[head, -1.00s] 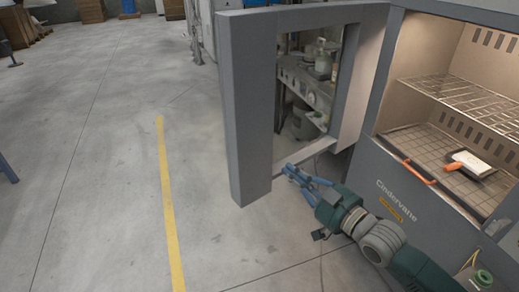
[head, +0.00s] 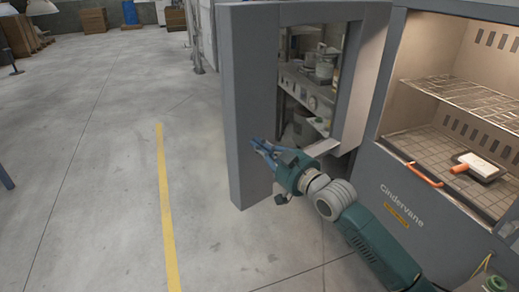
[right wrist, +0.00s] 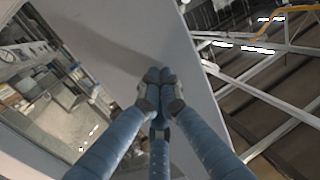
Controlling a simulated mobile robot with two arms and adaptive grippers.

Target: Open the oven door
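The oven (head: 400,190) stands at the right of the head view, with a lit interior. Its grey door (head: 248,100) with a window is swung well open to the left, leaving the front of the chamber uncovered. My left gripper is out of view.
Inside the oven are a wire rack (head: 460,95) and, below it, a grid floor with an orange-handled tool (head: 470,165). A yellow line (head: 165,200) marks the open concrete floor to the left. Cluttered shelves (head: 305,90) show through the door window.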

